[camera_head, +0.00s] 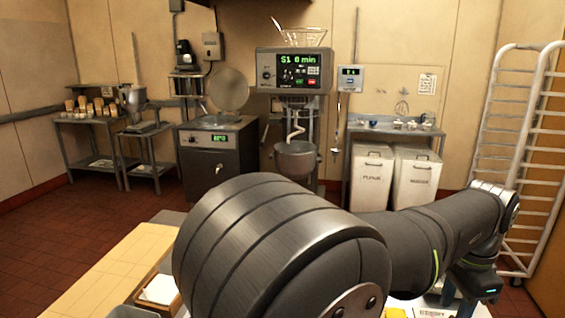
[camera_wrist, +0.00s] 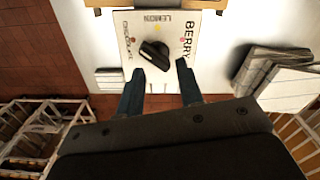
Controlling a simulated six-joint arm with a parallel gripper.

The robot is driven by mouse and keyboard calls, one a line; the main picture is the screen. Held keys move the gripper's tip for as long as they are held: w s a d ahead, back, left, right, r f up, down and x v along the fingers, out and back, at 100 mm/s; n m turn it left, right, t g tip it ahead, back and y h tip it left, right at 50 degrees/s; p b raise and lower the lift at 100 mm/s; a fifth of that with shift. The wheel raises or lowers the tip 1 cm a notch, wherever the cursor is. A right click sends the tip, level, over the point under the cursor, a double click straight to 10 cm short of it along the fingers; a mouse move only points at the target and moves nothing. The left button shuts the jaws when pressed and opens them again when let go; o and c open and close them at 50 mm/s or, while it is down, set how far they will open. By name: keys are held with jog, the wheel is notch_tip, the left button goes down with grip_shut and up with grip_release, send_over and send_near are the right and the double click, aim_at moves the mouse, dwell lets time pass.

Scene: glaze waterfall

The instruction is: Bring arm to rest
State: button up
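My gripper (camera_wrist: 161,82) shows in the wrist view with its two dark fingers spread apart and nothing between them. It is above the edge of a white table. Beyond the fingertips lies a white board (camera_wrist: 135,30) lettered LEMON, BERRY and CHOCOLATE, with small coloured dots. A black object (camera_wrist: 155,52) sits on the board, just past the fingers; I cannot tell what it is. In the head view my arm crosses the lower right, and its large grey joint hides much of the table.
Folded grey cloths (camera_wrist: 270,75) lie right of the board, and a small white stack (camera_wrist: 111,78) lies left. Crate-like frames (camera_wrist: 45,130) stand below left. In the head view, a wire rack (camera_head: 525,150) stands right, a mixer (camera_head: 295,70) behind, and a wooden surface (camera_head: 110,270) left.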

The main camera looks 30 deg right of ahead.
aim_at(450, 317)
jog(key=f, duration=0.1)
jog(key=f+m, duration=0.1)
jog(key=f, duration=0.1)
jog(key=shift+a, duration=0.25)
jog(key=o, duration=1.5)
jog(key=shift+c, duration=0.2)
jog(key=w+a+r+m, duration=0.1)
jog(key=w+a+r, duration=0.25)
jog(key=r, duration=0.35)
jog(key=w+a+r+m, duration=0.1)
jog(key=w+a+r, duration=0.25)
jog(key=r, duration=0.45)
jog(key=f, duration=1)
jog(key=shift+a, duration=0.2)
jog(key=shift+r+h, duration=0.1)
jog(key=shift+h, duration=0.2)
